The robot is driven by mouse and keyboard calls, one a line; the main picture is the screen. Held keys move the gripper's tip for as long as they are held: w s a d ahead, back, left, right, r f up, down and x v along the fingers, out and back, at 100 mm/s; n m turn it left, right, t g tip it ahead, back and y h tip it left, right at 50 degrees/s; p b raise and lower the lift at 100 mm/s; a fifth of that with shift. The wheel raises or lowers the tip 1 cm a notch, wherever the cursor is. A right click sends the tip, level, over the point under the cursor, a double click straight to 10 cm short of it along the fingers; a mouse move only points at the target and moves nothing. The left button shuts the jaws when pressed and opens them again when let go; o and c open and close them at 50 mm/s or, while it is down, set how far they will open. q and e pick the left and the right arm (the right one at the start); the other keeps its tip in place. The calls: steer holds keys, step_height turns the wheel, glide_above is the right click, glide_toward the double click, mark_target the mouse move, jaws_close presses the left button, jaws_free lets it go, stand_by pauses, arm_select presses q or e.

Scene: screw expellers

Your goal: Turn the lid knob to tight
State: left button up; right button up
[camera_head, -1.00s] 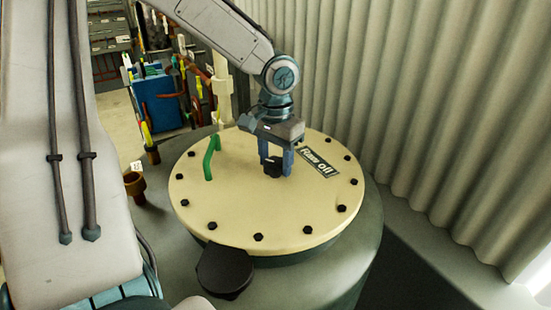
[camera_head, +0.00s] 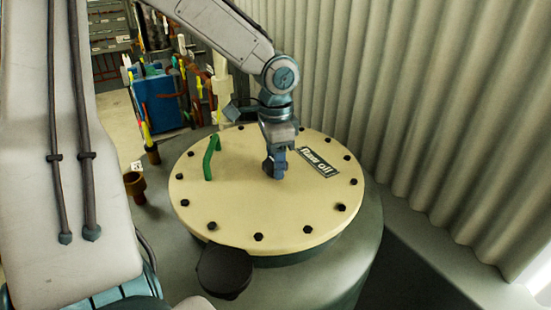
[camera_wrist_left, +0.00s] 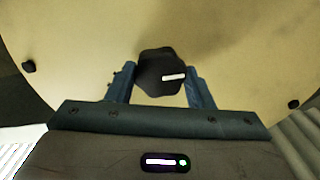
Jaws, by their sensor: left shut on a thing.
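The round cream lid (camera_head: 240,215) lies on the grey-green tank and bears a "Raw oil" label (camera_head: 320,162). The black lid knob (camera_wrist_left: 160,72) shows in the left wrist view, with a short white mark on its right side. My left gripper (camera_head: 275,166) points down at the middle of the lid and is shut on the knob. In the left wrist view its two blue fingers (camera_wrist_left: 160,85) stand on either side of the knob. In the head view the gripper hides the knob. My right gripper is not in view.
A green handle (camera_head: 211,158) stands up on the lid's left part, and several black bolts ring the lid's edge. A black round part (camera_head: 225,270) is at the lid's front. A corrugated wall (camera_head: 430,120) rises close behind on the right. A blue box (camera_head: 160,100) stands at the back left.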

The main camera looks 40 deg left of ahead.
arm_select(q)
steer(key=shift+r, duration=0.1)
stand_by(0.3)
steer(key=o, duration=1)
steer(key=shift+c, duration=0.2)
